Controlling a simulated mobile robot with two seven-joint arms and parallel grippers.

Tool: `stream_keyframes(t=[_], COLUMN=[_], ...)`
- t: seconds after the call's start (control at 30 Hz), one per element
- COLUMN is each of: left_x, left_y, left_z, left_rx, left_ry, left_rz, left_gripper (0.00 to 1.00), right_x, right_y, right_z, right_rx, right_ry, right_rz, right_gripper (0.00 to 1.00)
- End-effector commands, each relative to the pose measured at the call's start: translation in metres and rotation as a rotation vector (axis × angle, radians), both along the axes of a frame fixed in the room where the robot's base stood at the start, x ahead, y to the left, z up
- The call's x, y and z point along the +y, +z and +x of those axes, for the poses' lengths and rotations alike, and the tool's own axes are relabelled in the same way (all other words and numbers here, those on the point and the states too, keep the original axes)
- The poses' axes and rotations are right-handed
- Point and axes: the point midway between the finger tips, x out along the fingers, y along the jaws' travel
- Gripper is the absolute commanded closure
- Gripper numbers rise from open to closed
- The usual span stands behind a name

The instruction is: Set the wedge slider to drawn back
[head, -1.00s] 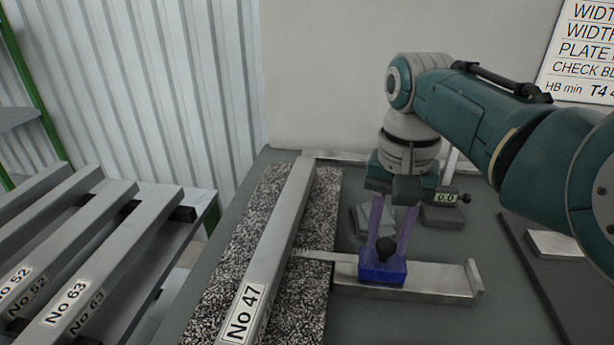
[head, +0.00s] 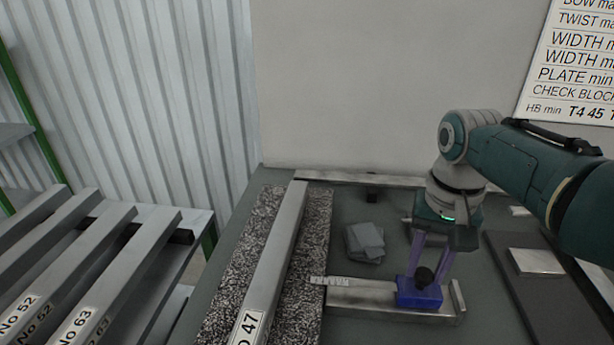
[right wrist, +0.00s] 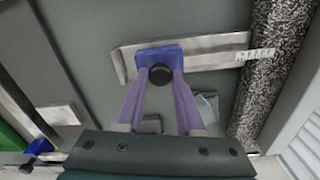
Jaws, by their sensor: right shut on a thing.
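The wedge slider is a blue block (head: 418,296) with a black knob (head: 424,276), on a steel rail (head: 375,300). The block sits near the rail's right end stop (head: 458,300), with a small gap between. Its marked tongue (head: 330,282) points left over the speckled plate, its tip apart from the bar No 47 (head: 275,255). My right gripper (head: 426,279) comes down from above, its purple fingers shut on the knob. The right wrist view also shows the blue block (right wrist: 158,55) and the knob (right wrist: 160,75) between the fingers. My left gripper is not in view.
The bar lies on a speckled plate (head: 305,258). A folded grey cloth (head: 366,243) lies behind the rail. A dark board (head: 510,245) with a metal block (head: 537,262) is at the right. A rack with several bars (head: 140,250) stands at the left.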

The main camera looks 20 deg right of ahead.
Motion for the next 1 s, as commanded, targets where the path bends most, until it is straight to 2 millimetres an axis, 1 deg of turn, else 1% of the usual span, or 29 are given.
stream_keyframes(t=[0.03,0.13,0.23,0.47,0.5,0.77,1.0], left_x=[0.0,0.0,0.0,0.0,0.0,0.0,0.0], left_y=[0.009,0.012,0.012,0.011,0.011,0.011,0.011], left_z=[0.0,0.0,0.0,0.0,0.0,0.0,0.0], left_rx=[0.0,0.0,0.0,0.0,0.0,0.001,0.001], left_ry=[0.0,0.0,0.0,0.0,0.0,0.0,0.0], left_rz=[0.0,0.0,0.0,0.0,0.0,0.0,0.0], left_gripper=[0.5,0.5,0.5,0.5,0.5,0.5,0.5], right_x=[-0.011,-0.021,-0.025,-0.026,-0.026,-0.025,-0.024], right_y=[0.004,0.002,0.001,0.0,0.0,0.0,0.0], right_z=[-0.007,-0.013,-0.015,-0.016,-0.016,-0.015,-0.014], right_rx=[0.005,0.002,0.002,0.003,0.003,0.001,0.0], right_ry=[-0.003,-0.001,0.0,0.001,0.0,0.0,0.001], right_rz=[-0.004,-0.002,-0.002,-0.004,-0.005,-0.003,-0.001], right_gripper=[1.0,1.0,1.0,1.0,0.63,0.33,0.33])
